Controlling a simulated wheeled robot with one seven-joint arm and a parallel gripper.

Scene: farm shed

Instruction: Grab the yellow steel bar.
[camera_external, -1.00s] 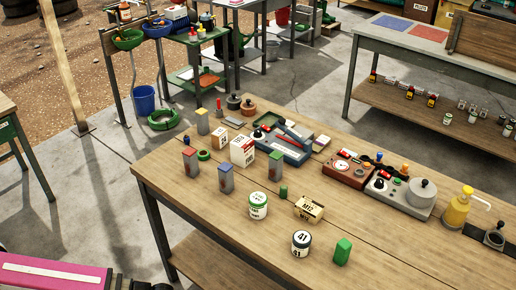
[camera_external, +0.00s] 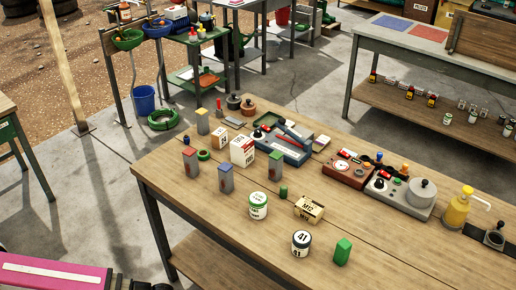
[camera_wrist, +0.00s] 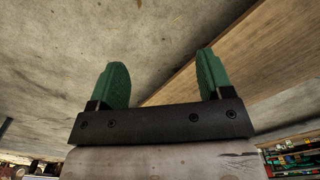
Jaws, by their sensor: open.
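A small upright grey steel bar with a yellow top (camera_external: 202,122) stands near the far left edge of the wooden workbench (camera_external: 185,217). Similar upright grey bars stand nearer: one with a red top (camera_external: 190,163), one with a blue top (camera_external: 226,181) and one with a green top (camera_external: 275,168). My gripper (camera_wrist: 162,62) shows in the wrist view with its two green fingers spread apart and nothing between them. It is outside the external view, where only a pink part of my arm shows at the lower left. The yellow-topped bar is not visible in the wrist view.
Around the bar are a white and orange box (camera_external: 220,139), a green ring (camera_external: 204,155) and a grey-blue device (camera_external: 284,145). Jars (camera_external: 258,206) and an M12 box (camera_external: 309,209) stand nearer. The bench's front left is mostly clear.

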